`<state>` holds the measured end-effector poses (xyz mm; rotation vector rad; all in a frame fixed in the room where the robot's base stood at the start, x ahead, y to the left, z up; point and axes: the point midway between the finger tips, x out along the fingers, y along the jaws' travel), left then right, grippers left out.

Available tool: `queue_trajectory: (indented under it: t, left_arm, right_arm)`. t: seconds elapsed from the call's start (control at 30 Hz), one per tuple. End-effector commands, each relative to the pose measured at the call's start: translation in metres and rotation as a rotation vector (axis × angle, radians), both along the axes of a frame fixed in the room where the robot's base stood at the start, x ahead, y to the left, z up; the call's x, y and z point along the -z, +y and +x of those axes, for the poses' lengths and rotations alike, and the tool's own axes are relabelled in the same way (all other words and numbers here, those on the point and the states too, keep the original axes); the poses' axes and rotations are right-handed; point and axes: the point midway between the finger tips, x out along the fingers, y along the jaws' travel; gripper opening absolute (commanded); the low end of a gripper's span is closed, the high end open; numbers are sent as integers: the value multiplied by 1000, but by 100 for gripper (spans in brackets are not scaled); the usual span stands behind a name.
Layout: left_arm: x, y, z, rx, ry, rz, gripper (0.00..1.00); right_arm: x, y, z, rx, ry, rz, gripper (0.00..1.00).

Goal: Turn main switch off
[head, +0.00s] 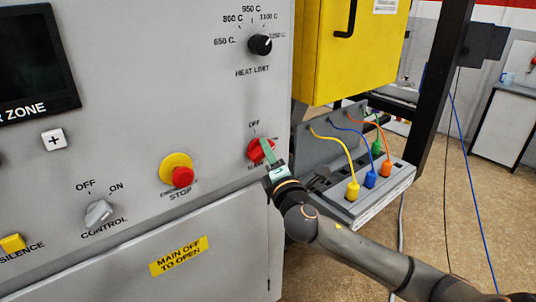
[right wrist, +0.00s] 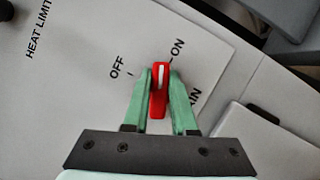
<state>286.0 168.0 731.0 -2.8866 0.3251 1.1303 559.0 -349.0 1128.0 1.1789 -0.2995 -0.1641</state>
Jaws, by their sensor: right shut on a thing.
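The main switch is a red rotary knob (head: 254,151) on the grey cabinet front, below the OFF label. In the right wrist view the red knob (right wrist: 158,100) has a white line near its tip, which lies nearer the ON label (right wrist: 178,50) than the OFF label (right wrist: 117,67). My right gripper (head: 267,152) reaches in from the lower right and is shut on the knob. Its two green fingers (right wrist: 161,88) lie on either side of the knob. The gripper hides part of the switch and its lettering in the head view. My left gripper is not in view.
A red stop button (head: 182,177), a grey control knob (head: 98,213) and a black heat limit knob (head: 260,44) are on the same panel. A yellow box (head: 345,60) is at upper right. A grey unit with coloured plugs (head: 353,190) stands right of my gripper.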

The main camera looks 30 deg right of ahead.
Motion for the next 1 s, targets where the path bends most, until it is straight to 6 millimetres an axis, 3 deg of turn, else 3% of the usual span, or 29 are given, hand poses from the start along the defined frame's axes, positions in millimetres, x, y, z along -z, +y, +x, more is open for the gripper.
queue_trajectory:
  t: [1.0]
  left_arm:
    - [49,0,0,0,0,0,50]
  right_arm:
    - [-1,5,0,-1,-71,-945,0]
